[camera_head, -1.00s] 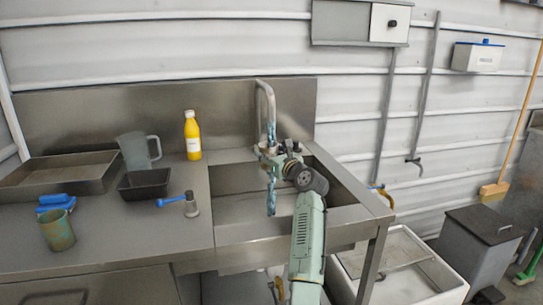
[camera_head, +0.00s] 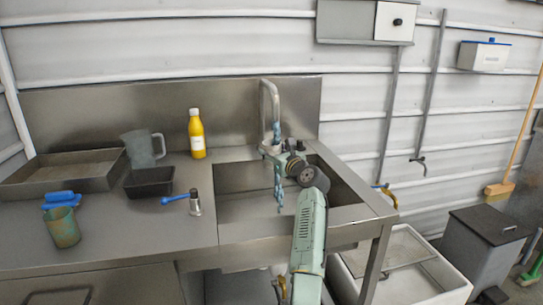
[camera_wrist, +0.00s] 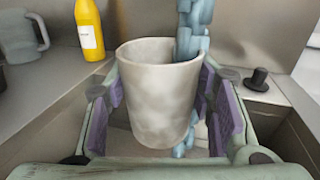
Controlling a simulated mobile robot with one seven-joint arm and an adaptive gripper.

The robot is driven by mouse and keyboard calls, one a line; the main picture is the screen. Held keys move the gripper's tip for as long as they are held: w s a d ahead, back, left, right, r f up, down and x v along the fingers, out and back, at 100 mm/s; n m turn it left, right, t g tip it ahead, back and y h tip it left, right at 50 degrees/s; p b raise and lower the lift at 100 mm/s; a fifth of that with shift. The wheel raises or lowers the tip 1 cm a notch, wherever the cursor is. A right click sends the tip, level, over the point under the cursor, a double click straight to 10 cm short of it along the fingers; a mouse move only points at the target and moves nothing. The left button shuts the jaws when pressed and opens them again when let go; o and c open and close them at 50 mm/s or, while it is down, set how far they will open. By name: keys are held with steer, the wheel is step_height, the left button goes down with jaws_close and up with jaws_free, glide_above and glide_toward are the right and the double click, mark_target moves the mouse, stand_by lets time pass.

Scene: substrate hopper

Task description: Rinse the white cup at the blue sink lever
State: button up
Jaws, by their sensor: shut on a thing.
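My gripper (camera_wrist: 164,108) is shut on the white cup (camera_wrist: 155,95), one purple-padded finger on each side. The cup is upright, with mottled grey marks on its side. In the head view my gripper (camera_head: 276,157) is over the sink basin (camera_head: 240,205), under the tap (camera_head: 272,95), and largely hides the cup. A blue stream of water (camera_wrist: 190,28) comes down at the cup's far right rim and shows again below it. I cannot tell how much enters the cup. The blue sink lever (camera_head: 175,198) stands on the counter left of the basin.
A yellow bottle (camera_head: 197,138) stands behind the basin's left edge. A clear jug (camera_head: 142,150), a black tray (camera_head: 149,183), a metal tray (camera_head: 60,178), a green cup (camera_head: 63,228) and a blue brush (camera_head: 62,199) are on the left counter. A metal wall rises behind.

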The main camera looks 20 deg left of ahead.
mark_target(273, 154)
steer(key=shift+w+d, duration=0.25)
steer(key=shift+d, duration=0.15)
steer(key=shift+s+a+r+p, duration=0.1)
steer(key=shift+a+p, duration=0.05)
steer(key=shift+p, duration=0.35)
steer(key=shift+s+a+p, duration=0.1)
steer(key=shift+a+p, duration=0.1)
steer(key=shift+p, duration=0.15)
steer(key=shift+s, duration=0.1)
steer(key=shift+a, duration=0.1)
steer(key=shift+s+p, duration=0.1)
steer(key=shift+p, duration=0.25)
steer(key=p+v, duration=0.2)
steer(key=shift+s+r, duration=0.1)
steer(key=shift+s, duration=0.35)
steer(key=shift+s+d, duration=0.2)
steer(key=shift+s, duration=0.05)
steer(key=shift+s+a+v, duration=0.15)
steer(key=shift+v, duration=0.95)
steer(key=shift+s+a+v, duration=0.15)
steer(key=shift+s+v, duration=0.05)
steer(key=shift+v, duration=0.95)
